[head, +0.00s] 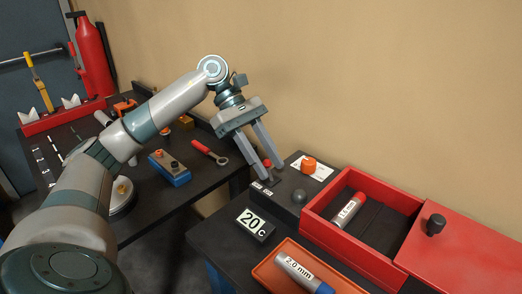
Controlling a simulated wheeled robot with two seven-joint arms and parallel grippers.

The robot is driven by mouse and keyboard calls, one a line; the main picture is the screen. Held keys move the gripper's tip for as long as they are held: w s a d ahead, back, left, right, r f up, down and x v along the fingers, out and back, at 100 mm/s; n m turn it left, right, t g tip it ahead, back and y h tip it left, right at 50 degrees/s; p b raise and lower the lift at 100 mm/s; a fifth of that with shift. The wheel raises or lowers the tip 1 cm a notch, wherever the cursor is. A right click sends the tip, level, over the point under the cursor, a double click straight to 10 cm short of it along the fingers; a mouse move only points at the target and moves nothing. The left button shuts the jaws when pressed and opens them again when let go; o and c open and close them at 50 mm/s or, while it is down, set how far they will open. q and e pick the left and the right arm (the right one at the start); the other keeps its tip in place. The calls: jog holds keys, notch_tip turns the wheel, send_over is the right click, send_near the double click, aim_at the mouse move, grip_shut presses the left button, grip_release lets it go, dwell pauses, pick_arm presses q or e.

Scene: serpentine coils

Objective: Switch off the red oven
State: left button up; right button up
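The red oven (322,232) is an open red box on the dark bench at the right. Its red lid or cover (475,240), with a black knob (436,224), lies to the right of the opening. A grey cylinder with a red end (347,211) lies inside. Behind the oven's left end is a black control box with a small red-tipped switch (267,163), an orange knob (309,166) and a dark ball (299,196). My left gripper (273,171) points down, fingers apart, on either side of the red tip; I cannot tell whether they touch it. My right gripper is out of view.
A "20 C" display (255,224) stands in front of the control box. An orange tray (262,271) holds a "2.0 mm" cylinder (303,274). A tan wall stands behind.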

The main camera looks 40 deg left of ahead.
pick_arm(q)
jog(key=shift+a+r, duration=0.1)
